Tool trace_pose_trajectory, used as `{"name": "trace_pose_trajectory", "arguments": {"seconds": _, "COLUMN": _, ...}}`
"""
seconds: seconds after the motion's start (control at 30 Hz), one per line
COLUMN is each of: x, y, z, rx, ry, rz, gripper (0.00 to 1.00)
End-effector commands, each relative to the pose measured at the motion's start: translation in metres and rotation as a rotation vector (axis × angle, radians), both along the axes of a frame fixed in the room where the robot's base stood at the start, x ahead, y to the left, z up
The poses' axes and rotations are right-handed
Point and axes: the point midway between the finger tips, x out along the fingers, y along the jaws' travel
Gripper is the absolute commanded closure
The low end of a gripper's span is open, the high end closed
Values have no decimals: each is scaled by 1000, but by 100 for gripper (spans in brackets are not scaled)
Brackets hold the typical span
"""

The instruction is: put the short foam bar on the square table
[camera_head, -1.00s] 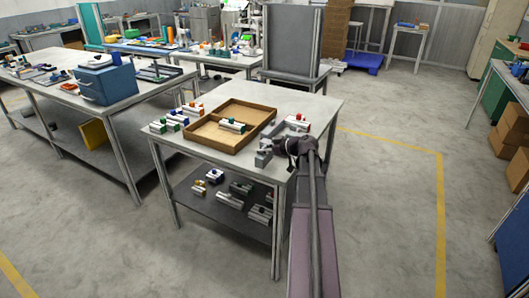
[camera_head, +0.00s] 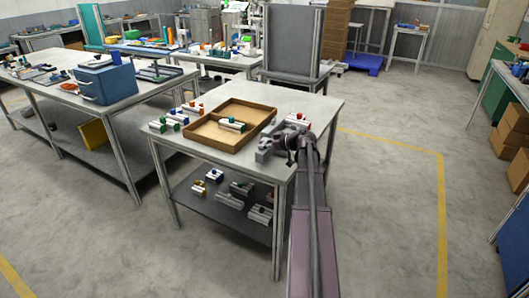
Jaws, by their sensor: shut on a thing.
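The square table (camera_head: 315,108) stands in front of me, with a pale top and a dark lower shelf. My gripper (camera_head: 271,146) is low over its front right part, to the right of the wooden tray. It is shut on a small grey piece (camera_head: 262,155), which looks like the short foam bar. The fingers and the piece are small and similar in colour, so its outline is hard to make out. I cannot tell whether it touches the tabletop.
A wooden tray (camera_head: 203,138) holds a pale block with a green top (camera_head: 232,125). Several blocks (camera_head: 168,124) stand left of it, and a red-topped one (camera_head: 298,119) lies just behind my gripper. Bare tabletop shows at the back right. Several parts are on the lower shelf.

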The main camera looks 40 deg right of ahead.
Motion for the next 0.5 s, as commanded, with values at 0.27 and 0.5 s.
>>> {"name": "trace_pose_trajectory", "arguments": {"seconds": 0.27, "x": 0, "y": 0, "z": -23, "rx": 0, "ry": 0, "rz": 0, "gripper": 88}}
{"name": "trace_pose_trajectory", "arguments": {"seconds": 0.5, "x": 0, "y": 0, "z": -25, "rx": 0, "ry": 0, "rz": 0, "gripper": 88}}
